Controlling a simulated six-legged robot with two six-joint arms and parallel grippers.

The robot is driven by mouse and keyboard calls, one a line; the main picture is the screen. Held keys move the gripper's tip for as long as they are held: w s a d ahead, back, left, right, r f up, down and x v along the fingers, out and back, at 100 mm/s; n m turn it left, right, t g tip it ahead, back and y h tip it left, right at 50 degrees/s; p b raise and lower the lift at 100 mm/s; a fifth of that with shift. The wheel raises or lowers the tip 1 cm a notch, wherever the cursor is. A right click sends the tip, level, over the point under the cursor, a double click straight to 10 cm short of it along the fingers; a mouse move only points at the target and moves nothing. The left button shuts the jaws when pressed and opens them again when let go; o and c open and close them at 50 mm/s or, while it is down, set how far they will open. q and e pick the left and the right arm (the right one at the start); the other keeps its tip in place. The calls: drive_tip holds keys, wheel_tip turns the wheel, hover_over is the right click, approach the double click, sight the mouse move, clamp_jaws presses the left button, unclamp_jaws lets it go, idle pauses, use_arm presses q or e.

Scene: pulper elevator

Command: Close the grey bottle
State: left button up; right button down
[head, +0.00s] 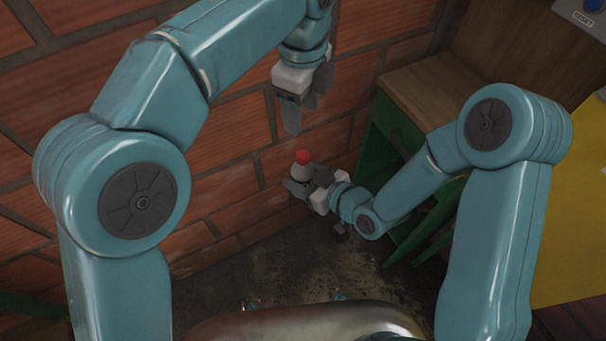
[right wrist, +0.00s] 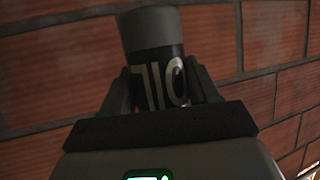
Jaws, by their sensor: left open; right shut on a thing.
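The grey bottle (head: 300,171) is upright in my right gripper (head: 300,187), low in front of the brick wall, mostly hidden by the fingers. A red cap (head: 303,157) shows at its top; I cannot tell how tightly it sits. In the right wrist view the bottle (right wrist: 150,30) stands between the shut fingers, with a black label and pale upside-down lettering; its red cap is not visible there. My left gripper (head: 304,110) is open and empty, pointing down, a short way above the cap and apart from it.
The brick wall (head: 235,130) is close behind both grippers. A wooden-topped green cabinet (head: 430,90) stands to the right, close to my right forearm. A yellow surface (head: 570,220) is at the far right. The dark floor (head: 290,270) lies below.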

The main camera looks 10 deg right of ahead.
use_arm(q)
drive_tip(key=a+f+n+h, duration=0.1)
drive_tip(key=a+f+n, duration=0.25)
drive_tip(key=f, duration=0.55)
drive_tip(key=w+a+f+n+h, duration=0.1)
drive_tip(key=a+f+n, duration=0.2)
drive_tip(key=f+n, duration=0.35)
drive_tip(key=a+f+n+h, duration=0.1)
drive_tip(key=a+f+n, duration=0.2)
drive_tip(key=f, duration=0.8)
drive_tip(key=s+a+f+n, duration=0.3)
drive_tip(key=s+f+n, duration=0.3)
drive_tip(key=s, duration=0.3)
drive_tip(key=s+a+f+n+h, duration=0.1)
drive_tip(key=s+a+f+n, duration=0.2)
drive_tip(key=s+f+n, duration=0.4)
drive_tip(key=s+n, duration=0.1)
drive_tip(key=s, duration=0.2)
drive_tip(key=shift+s+a, duration=0.25)
drive_tip(key=shift+a, duration=0.1)
use_arm(e)
drive_tip(key=shift+r, duration=0.1)
